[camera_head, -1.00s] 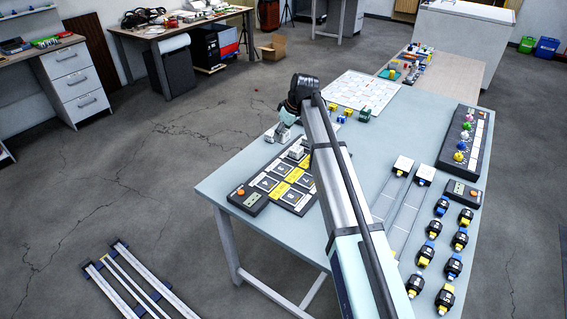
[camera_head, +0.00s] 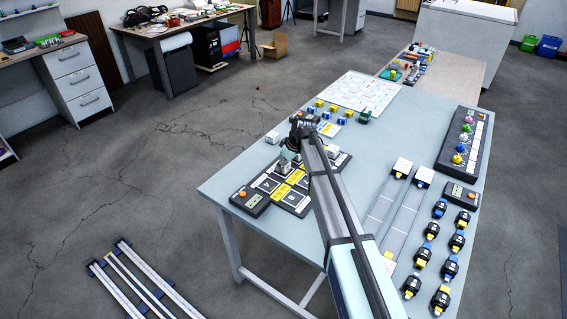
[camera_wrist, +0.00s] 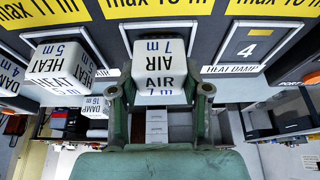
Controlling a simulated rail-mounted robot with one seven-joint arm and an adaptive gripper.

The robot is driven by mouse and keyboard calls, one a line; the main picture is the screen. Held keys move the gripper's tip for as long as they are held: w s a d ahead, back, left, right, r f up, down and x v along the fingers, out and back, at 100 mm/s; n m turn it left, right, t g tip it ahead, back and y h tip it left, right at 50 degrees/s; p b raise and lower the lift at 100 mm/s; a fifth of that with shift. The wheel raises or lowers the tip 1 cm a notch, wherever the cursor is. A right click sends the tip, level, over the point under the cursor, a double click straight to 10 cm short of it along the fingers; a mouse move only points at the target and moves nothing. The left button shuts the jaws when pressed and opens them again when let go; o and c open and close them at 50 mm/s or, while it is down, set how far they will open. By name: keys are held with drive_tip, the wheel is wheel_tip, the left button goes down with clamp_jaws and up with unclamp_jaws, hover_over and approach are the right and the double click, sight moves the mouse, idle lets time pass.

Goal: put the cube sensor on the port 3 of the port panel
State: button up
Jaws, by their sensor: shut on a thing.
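My gripper (camera_wrist: 160,92) is shut on a white cube sensor (camera_wrist: 159,58) marked AIR and 7 m in the wrist view. The held cube is over a port of the dark port panel (camera_wrist: 212,38), and it hides that port's number. I cannot tell whether it touches the port. To its right, port 4 (camera_wrist: 252,45) is empty. To its left, a white cube marked HEAT 5 m (camera_wrist: 58,65) is on the panel. In the head view, my gripper (camera_head: 287,165) is low over the port panel (camera_head: 268,186), partly hidden by my arm.
A control box with an orange button (camera_head: 249,200) adjoins the panel's near left. A white cube (camera_head: 272,137) stands behind the panel. Small yellow and blue blocks (camera_head: 329,113) lie farther back, near a white grid sheet (camera_head: 362,91). Two rails and several black connectors (camera_head: 422,256) occupy the right.

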drive_tip(key=shift+f, duration=0.2)
drive_tip(key=o, duration=1.1)
drive_tip(key=shift+o, duration=0.2)
drive_tip(key=b+v, duration=0.2)
drive_tip(key=v, duration=1)
drive_tip(key=shift+r, duration=0.2)
drive_tip(key=shift+a, duration=0.1)
